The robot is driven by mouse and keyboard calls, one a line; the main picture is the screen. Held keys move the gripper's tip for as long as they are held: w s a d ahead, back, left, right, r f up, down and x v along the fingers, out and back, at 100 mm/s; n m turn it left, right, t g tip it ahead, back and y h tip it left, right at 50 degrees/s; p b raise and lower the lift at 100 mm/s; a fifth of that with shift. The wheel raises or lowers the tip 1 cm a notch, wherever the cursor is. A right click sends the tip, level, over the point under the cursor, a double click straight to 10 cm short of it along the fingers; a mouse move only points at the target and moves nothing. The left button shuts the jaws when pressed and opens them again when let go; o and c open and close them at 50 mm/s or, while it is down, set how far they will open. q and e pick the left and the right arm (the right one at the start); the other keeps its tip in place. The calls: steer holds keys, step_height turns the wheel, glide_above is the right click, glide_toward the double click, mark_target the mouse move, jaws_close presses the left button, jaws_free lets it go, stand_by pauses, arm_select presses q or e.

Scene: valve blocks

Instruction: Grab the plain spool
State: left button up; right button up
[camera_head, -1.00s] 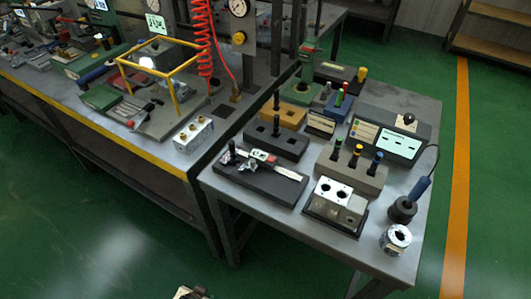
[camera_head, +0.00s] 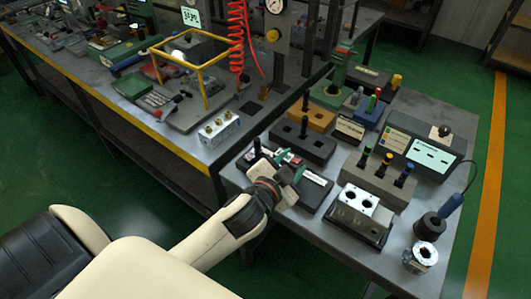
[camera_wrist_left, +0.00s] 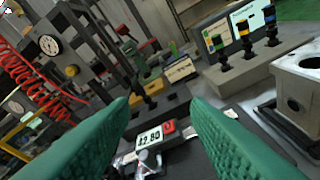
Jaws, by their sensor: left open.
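Three dark spools with green (camera_head: 366,158), yellow (camera_head: 386,166) and blue (camera_head: 407,173) tops stand in a grey block. My left gripper (camera_head: 280,166) is open and empty over the dark caliper stand (camera_head: 312,192), nearer the camera than the dark block. In the left wrist view its green fingers flank the caliper's display (camera_wrist_left: 150,138). My right gripper is not in view.
A silver valve block (camera_head: 357,213) stands in front of the grey block. A black cup with a blue-handled tool (camera_head: 430,226) and a metal ring part (camera_head: 421,256) are at right. A labelled grey box (camera_head: 425,150) stands behind. The larger bench with a yellow frame (camera_head: 180,65) is left.

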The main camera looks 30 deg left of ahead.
arm_select(q)
steer(key=w+d+r+m+g+h, duration=0.2)
steer(key=w+d+r+m+h, duration=0.1)
steer(key=d+r+m+h, duration=1.5)
steer(key=m+g+y, duration=1.3)
steer(key=m+y, duration=0.2)
steer(key=y, duration=0.3)
glide_above(258, 139)
steer(key=f, duration=1.2)
steer(key=shift+s+a, duration=0.2)
steer(key=shift+s, duration=0.15)
steer(key=f, duration=0.2)
steer(key=f+p, duration=0.1)
steer(key=f, duration=0.3)
steer(key=shift+a+f, duration=0.2)
steer(key=shift+a, duration=0.05)
steer(key=f, duration=0.1)
steer(key=f+p, duration=0.1)
steer(key=f, duration=0.1)
steer(key=f+p, duration=0.1)
steer(key=shift+w+d+f, duration=0.35)
steer(key=shift+d+f, duration=0.05)
steer(key=shift+f, duration=0.35)
